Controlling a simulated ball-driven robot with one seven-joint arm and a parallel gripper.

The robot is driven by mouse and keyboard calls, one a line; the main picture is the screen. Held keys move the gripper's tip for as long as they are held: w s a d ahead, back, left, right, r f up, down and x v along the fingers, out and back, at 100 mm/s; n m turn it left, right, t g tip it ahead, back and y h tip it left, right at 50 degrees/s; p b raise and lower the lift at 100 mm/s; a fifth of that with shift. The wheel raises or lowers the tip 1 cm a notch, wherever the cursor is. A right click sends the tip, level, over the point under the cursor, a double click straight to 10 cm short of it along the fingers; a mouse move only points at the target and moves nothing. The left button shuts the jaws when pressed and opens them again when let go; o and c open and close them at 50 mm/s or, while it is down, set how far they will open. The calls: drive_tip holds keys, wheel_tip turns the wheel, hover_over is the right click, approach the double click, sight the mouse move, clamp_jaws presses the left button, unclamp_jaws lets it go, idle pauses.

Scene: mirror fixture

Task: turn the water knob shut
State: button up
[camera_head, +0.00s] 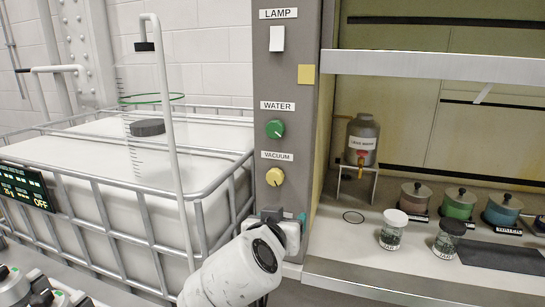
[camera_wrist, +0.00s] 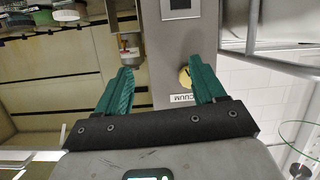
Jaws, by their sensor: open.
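The green water knob (camera_head: 275,128) is on the grey panel in the head view, under the WATER label (camera_head: 278,106), with a pale mark on its face. It does not show in the wrist view.
The yellow vacuum knob (camera_head: 275,177) is between the water knob and my gripper; my right finger partly covers it in the wrist view (camera_wrist: 184,77). A lamp switch (camera_head: 277,39) is above. A caged tank (camera_head: 80,170) stands left, a shelf with jars (camera_head: 391,232) right.

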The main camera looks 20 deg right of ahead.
sight(274, 132)
drive_tip(key=w+a+r+m+t+h, duration=0.1)
drive_tip(key=a+r, duration=0.1)
drive_tip(key=r, duration=0.6)
drive_tip(key=w+a+r+m+t+h, duration=0.1)
drive_tip(key=w+a+r+t, duration=0.15)
drive_tip(key=r, duration=0.45)
drive_tip(key=shift+g, duration=0.35)
drive_tip(key=p+x, duration=0.3)
drive_tip(key=x, duration=0.6)
drive_tip(key=shift+d, duration=0.35)
drive_tip(key=shift+c, duration=0.2)
drive_tip(key=c, duration=1)
